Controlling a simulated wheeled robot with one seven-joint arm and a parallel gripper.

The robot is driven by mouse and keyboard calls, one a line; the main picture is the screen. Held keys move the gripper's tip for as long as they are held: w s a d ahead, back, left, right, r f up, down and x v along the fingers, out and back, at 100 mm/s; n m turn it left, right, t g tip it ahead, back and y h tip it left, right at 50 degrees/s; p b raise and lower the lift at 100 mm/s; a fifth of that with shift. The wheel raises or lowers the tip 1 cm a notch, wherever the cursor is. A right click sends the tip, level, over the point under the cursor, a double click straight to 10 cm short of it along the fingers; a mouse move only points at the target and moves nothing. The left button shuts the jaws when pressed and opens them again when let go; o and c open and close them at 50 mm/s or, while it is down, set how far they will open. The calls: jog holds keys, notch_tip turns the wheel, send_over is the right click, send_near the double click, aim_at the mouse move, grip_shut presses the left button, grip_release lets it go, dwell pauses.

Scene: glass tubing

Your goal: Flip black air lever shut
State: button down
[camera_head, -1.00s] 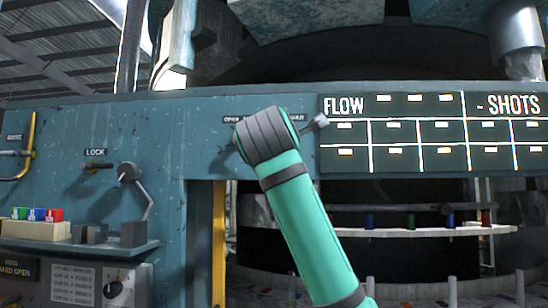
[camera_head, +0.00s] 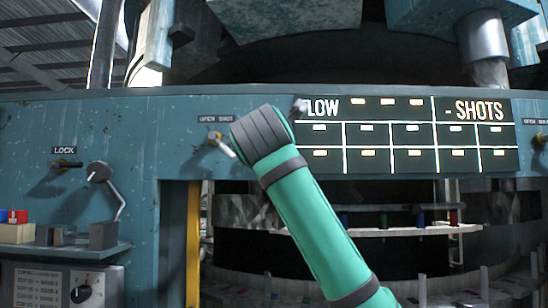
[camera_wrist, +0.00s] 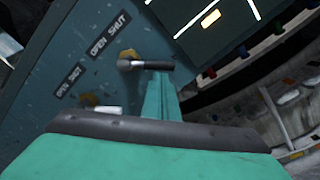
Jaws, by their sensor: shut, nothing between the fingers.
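The black lever (camera_wrist: 155,66) shows in the wrist view, with a brass base and an OPEN SHUT label (camera_wrist: 108,36) beside it. Its dark handle lies level across that picture, towards the right. My gripper (camera_wrist: 160,88) is shut and empty, its narrow green end right at the handle. I cannot tell whether they touch, and the fingertips are hidden. In the head view my wrist hides most of this spot. A small grey piece (camera_head: 300,106) pokes out at its upper right; I cannot tell if it is the lever's end.
A white lever (camera_wrist: 106,110) with its own label sits beside the black one; it also shows in the head view (camera_head: 222,145). The dark FLOW and SHOTS board (camera_head: 408,135) is close on the right.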

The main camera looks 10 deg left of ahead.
dwell(0.4)
jog(key=s+f, duration=0.3)
jog(key=s, duration=0.8)
jog(key=shift+s+a, duration=0.15)
jog(key=shift+a, duration=0.15)
jog(key=shift+d+f, duration=0.1)
